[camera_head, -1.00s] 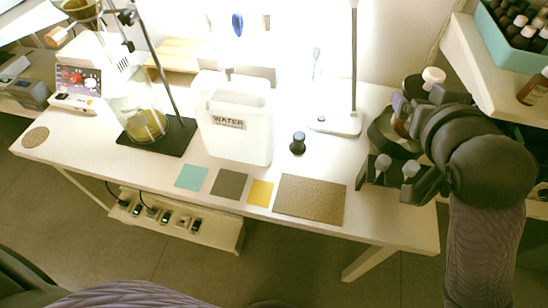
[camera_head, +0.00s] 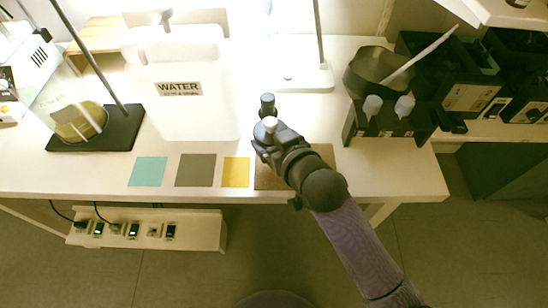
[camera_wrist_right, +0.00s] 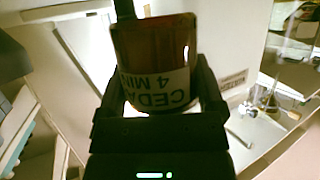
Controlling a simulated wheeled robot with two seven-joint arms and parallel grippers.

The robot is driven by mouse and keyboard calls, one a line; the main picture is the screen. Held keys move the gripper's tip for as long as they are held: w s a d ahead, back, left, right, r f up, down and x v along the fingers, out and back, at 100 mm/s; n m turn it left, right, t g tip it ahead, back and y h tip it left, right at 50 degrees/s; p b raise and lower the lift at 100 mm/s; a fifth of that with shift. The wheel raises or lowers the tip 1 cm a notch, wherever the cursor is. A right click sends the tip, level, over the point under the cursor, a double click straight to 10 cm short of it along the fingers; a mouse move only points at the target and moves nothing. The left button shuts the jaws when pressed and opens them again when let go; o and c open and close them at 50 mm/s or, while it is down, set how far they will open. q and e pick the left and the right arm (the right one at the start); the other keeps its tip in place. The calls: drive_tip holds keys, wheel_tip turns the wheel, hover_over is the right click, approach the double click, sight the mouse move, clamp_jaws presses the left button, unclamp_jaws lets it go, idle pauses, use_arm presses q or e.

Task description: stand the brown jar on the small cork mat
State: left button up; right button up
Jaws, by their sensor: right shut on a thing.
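The brown jar (camera_wrist_right: 150,50) is amber glass with a white label reading CEDA… 4 MIN, upside down in the right wrist view. My right gripper (camera_wrist_right: 160,98) is shut on it. In the head view my right gripper (camera_head: 264,143) is over the back left part of a brown speckled rectangular mat (camera_head: 322,155), with a pale cap (camera_head: 270,124) showing at its tip. The jar's glass is hidden there, and I cannot tell its height above the table. The round cork mat seen earlier at the far left is out of view. My left gripper is not in view.
A dark-capped small bottle (camera_head: 268,104) stands just behind the gripper. A white WATER tank (camera_head: 190,110) and a stand base (camera_head: 95,130) are to the left. Teal (camera_head: 148,171), grey (camera_head: 195,170) and yellow (camera_head: 236,172) squares lie bare. A black rack (camera_head: 390,120) stands right.

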wheel_tip(320, 180, down, 4)
drive_tip(key=shift+f+b, duration=0.2)
drive_tip(key=shift+b, duration=0.8)
drive_tip(key=shift+r, duration=0.15)
drive_tip(key=o, duration=1.2)
drive_tip(key=shift+o, duration=0.2)
